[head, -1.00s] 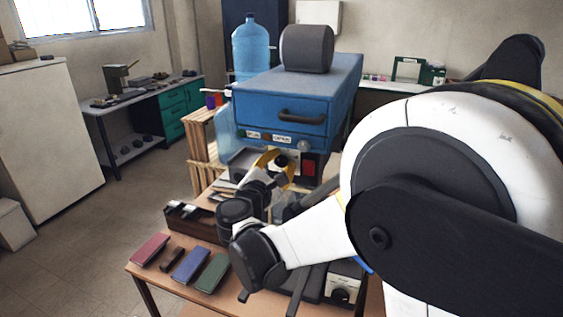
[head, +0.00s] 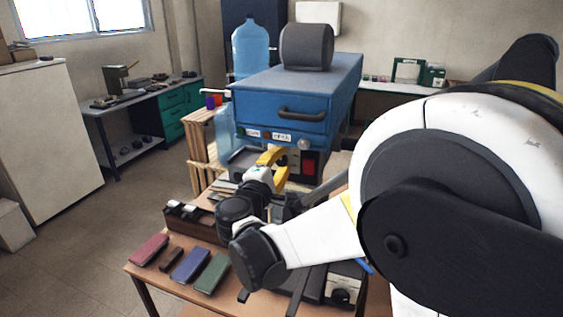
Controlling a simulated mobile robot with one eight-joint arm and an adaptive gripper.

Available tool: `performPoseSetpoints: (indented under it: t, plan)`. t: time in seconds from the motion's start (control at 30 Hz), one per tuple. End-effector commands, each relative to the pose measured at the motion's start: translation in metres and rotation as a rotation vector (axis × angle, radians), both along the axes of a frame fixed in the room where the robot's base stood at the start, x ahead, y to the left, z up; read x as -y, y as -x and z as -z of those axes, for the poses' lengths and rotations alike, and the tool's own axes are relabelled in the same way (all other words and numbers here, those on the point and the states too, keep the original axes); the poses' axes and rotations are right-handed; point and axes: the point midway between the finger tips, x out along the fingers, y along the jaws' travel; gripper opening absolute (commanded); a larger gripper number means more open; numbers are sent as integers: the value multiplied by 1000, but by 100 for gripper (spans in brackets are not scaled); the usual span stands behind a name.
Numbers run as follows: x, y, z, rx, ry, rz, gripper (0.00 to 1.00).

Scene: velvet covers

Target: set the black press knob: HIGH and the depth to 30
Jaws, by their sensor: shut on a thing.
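My gripper (head: 279,157), with yellow fingers, is at the lower front of the blue machine (head: 270,107). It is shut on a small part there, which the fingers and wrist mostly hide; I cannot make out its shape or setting. A black knob (head: 340,296) sits on the white panel of a low black device at the table's front right, partly behind my arm. Its markings are too small to read. No depth scale is readable.
A red switch (head: 309,168) and a grey knob (head: 304,144) are right of my gripper. A red book (head: 149,249), a blue book (head: 190,265) and a green book (head: 211,272) lie at the table's front left. A water bottle (head: 250,47) stands behind.

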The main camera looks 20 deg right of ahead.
Motion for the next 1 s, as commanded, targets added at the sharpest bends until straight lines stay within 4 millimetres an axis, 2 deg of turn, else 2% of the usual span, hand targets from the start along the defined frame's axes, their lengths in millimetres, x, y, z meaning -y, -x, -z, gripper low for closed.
performPoseSetpoints:
  t: [0.33, 0.9, 0.93, 1.0]
  plan:
    - [0, 0, 0, 88, -120, 1, 0]
    - [0, 0, 0, 105, -145, 1, 0]
    - [0, 0, 0, 105, -145, 1, 37]
    - [0, 0, 0, 105, -144, 1, 52]
